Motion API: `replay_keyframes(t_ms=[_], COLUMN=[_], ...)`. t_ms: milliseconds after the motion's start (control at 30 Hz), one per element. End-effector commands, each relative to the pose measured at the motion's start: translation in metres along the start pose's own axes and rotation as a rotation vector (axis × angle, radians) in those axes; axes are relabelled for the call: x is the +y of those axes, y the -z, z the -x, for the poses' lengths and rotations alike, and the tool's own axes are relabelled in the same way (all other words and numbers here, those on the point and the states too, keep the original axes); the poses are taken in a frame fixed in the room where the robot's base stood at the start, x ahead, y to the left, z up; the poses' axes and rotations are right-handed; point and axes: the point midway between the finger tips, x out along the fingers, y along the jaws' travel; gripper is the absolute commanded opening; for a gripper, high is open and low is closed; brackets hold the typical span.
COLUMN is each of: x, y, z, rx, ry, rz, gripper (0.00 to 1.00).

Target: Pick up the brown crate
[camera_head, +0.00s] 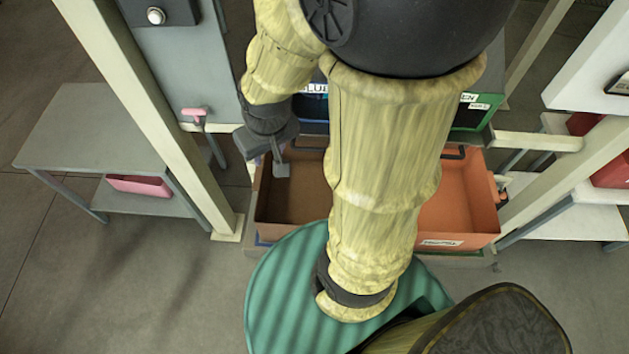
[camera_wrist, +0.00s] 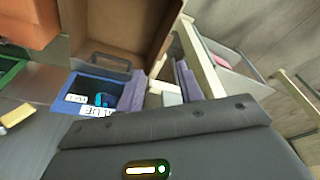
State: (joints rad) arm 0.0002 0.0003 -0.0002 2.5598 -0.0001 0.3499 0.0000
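The brown crate (camera_head: 303,188) stands open-topped on a low level, left of an orange crate, with its right part hidden behind my arm in the head view. It also shows at the top of the wrist view (camera_wrist: 120,22), with a dark handle (camera_wrist: 104,62) on its near edge. My gripper (camera_head: 280,168) is over the left part of the brown crate in the head view. In the wrist view its two greyish-purple fingers (camera_wrist: 160,89) stand apart. I see nothing held between them. Whether a finger touches the crate cannot be told.
The orange crate (camera_head: 467,190) stands at the right. A blue bin (camera_wrist: 72,90) and a green bin (camera_head: 468,118) sit on the level above. A pale post (camera_head: 160,120) rises close left of the crates. A grey table (camera_head: 95,125) with a pink bin (camera_head: 140,186) stands further left.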

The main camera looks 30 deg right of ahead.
Motion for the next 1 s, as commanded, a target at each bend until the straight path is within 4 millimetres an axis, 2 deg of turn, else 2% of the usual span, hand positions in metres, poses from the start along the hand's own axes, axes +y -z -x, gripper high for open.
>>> replay_keyframes(t_ms=[333, 400, 533, 667, 900, 1000], x=[0.0, 0.0, 0.0, 0.001, 0.0, 0.001], y=[0.0, 0.0, 0.008, 0.029, 0.085, 0.102], z=[0.0, 0.0, -0.011, -0.039, -0.117, -0.141], rx=[0.0, 0.0, -0.013, -0.054, -0.164, -0.199], ry=[0.0, 0.0, -0.001, -0.007, -0.039, -0.057], rz=[0.001, -0.001, -0.034, -0.137, -0.436, -0.541], gripper=[0.36, 0.47, 0.47, 0.47, 0.47, 0.47])
